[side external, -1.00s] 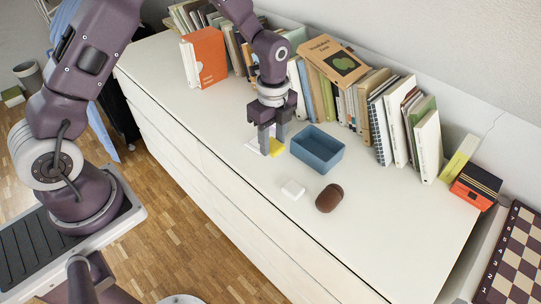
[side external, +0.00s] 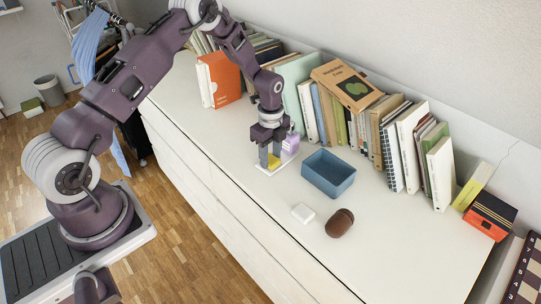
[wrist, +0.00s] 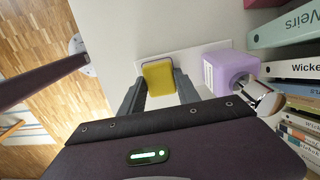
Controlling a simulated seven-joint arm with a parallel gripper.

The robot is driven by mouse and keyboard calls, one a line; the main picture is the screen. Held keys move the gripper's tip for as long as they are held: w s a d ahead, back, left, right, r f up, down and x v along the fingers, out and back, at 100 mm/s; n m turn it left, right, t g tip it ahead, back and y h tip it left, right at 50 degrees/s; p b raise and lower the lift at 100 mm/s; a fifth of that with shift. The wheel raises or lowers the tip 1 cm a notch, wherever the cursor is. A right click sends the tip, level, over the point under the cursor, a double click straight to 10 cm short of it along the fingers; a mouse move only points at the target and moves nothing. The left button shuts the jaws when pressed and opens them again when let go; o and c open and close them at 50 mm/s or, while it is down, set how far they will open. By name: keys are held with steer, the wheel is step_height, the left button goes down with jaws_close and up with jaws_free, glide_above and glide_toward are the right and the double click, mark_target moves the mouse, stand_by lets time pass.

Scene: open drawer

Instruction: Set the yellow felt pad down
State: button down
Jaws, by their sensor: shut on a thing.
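The yellow felt pad (side external: 273,161) is between the fingers of my gripper (side external: 274,158), which is shut on it. In the wrist view the pad (wrist: 158,77) shows as a yellow rounded square between the two grey fingers (wrist: 159,95). A flat white rectangle (wrist: 198,54) lies beneath the pad, with its corner also showing in the side view (side external: 264,170). I cannot tell whether the pad touches it.
A purple bottle (wrist: 229,68) with a metallic top stands close beside my gripper, also in the side view (side external: 291,143). A blue open box (side external: 328,174), a white block (side external: 303,212) and a brown rounded object (side external: 340,222) are nearby. Books (side external: 345,115) line the wall.

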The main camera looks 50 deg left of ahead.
steer(key=c, duration=0.9)
jaws_free()
steer(key=shift+f, duration=0.1)
step_height(320, 180, up, 12)
steer(key=r, duration=0.1)
step_height(320, 180, up, 6)
steer(key=n, duration=0.2)
glide_above(271, 159)
steer(key=s+d, duration=0.1)
steer(key=s, duration=0.1)
steer(key=s+d+r+n+t, duration=0.2)
steer(key=s+d+r+n, duration=0.25)
steer(key=s+r, duration=0.5)
steer(key=s+d+r+n+t, duration=0.1)
steer(key=s+n, duration=0.2)
steer(key=s, duration=0.3)
steer(key=s+d+r+n+t, duration=0.1)
steer(key=s+r+n, duration=0.1)
steer(key=s+n, duration=0.2)
steer(key=s+d+r+n+t, duration=0.1)
steer(key=s+n, duration=0.2)
steer(key=s, duration=0.6)
steer(key=shift+d+r+n+t, duration=0.2)
steer(key=shift+r+n+t, duration=0.1)
steer(key=shift+r, duration=0.1)
